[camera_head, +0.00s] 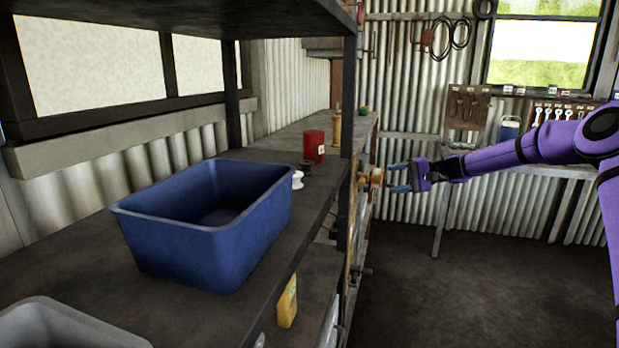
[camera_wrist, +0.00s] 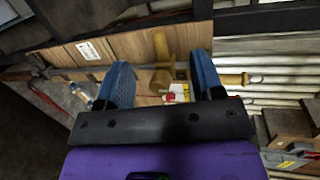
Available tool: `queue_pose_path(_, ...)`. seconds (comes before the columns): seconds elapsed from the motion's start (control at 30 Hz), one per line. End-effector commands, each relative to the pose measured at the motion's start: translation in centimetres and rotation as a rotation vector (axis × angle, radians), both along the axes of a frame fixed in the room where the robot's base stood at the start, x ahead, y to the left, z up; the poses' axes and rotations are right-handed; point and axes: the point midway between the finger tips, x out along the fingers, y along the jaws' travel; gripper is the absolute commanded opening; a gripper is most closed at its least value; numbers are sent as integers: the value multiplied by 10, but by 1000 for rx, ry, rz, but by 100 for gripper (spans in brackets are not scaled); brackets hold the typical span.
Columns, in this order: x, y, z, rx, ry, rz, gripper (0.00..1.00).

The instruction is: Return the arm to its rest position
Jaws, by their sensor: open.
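My arm is purple and reaches in from the right in the head view, stretched out level toward the shelf unit. My gripper (camera_head: 390,178) is at its end, with two blue fingers pointing left at the shelf's end. In the wrist view my gripper (camera_wrist: 165,85) shows its two blue fingers wide apart. A yellowish, wooden-looking piece (camera_wrist: 162,60) shows between and beyond the fingers; I cannot tell if it touches them. Nothing is clearly held.
A blue bin (camera_head: 205,255) stands on the dark shelf (camera_head: 90,272), with a red can (camera_head: 314,146) behind it. A grey bin (camera_head: 60,328) is at lower left. A yellow bottle (camera_head: 287,303) is on the lower shelf. The floor (camera_head: 450,290) below my arm is clear.

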Motion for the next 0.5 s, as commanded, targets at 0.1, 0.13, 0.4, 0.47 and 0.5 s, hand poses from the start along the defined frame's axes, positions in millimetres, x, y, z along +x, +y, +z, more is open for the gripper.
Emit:
queue_pose_path(0.1,-25,22,15,-118,-2,50,61)
queue_pose_path(0.13,-32,27,19,-146,-2,60,61)
queue_pose_path(0.4,-92,57,46,-396,-10,135,61)
queue_pose_path(0.47,-106,61,52,-450,-15,146,61)
queue_pose_path(0.5,-115,63,56,-485,-18,151,61)
